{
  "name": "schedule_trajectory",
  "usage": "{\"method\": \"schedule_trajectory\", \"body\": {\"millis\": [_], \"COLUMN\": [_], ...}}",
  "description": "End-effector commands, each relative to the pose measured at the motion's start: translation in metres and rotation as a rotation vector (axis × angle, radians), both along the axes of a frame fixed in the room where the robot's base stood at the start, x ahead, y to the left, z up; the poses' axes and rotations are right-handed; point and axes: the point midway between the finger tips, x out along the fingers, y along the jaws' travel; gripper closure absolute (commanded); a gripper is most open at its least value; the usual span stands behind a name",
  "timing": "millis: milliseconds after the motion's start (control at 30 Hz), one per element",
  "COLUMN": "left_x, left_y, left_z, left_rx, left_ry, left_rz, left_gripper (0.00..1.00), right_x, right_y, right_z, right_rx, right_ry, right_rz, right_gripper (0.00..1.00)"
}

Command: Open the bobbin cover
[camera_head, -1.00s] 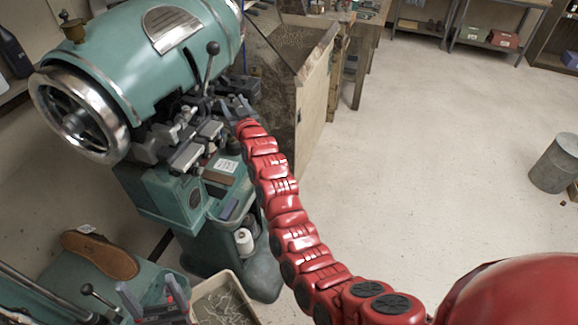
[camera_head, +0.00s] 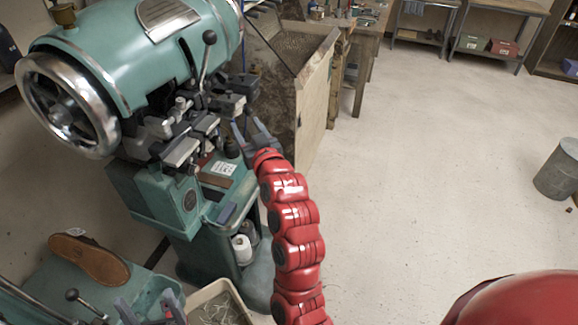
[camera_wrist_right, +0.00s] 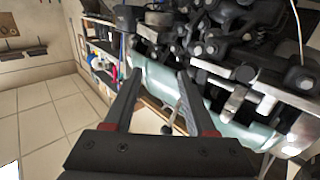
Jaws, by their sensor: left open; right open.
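The green stitching machine (camera_head: 130,60) stands at the left in the head view, with a metal handwheel and a cluster of metal parts (camera_head: 185,135) at its working end. I cannot tell which part is the bobbin cover. My right gripper (camera_head: 247,126) is open and empty, just right of this cluster and apart from it. In the right wrist view its fingers (camera_wrist_right: 158,76) point up beside the machine's metal mechanism (camera_wrist_right: 240,85). A small round-knobbed lever (camera_wrist_right: 168,127) shows between the fingers. My left gripper (camera_head: 149,306) is open at the bottom left, partly cut off.
A brown shoe sole (camera_head: 90,258) lies on a green surface near the left gripper. A bin (camera_head: 222,289) with scraps stands below the machine. A white thread spool (camera_head: 242,249) sits in the machine's base.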

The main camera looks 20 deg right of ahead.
Motion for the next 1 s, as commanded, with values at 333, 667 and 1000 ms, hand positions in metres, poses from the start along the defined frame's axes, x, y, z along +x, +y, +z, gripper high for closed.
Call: {"method": "schedule_trajectory", "body": {"millis": [333,667,1000], "left_x": [0.0,0.0,0.0], "left_y": [0.0,0.0,0.0], "left_z": [-0.006,-0.013,-0.018], "left_rx": [0.0,0.0,0.0], "left_ry": [0.0,0.0,0.0], "left_rz": [0.0,0.0,0.0], "left_gripper": [0.18,0.18,0.18], "right_x": [-0.007,-0.038,-0.089], "right_y": [-0.03,-0.055,-0.069], "right_z": [-0.008,-0.015,-0.025], "right_rx": [0.02,0.034,0.044], "right_ry": [-0.211,-0.45,-0.684], "right_rz": [-0.109,-0.184,-0.212], "right_gripper": [0.44,0.44,0.44]}}
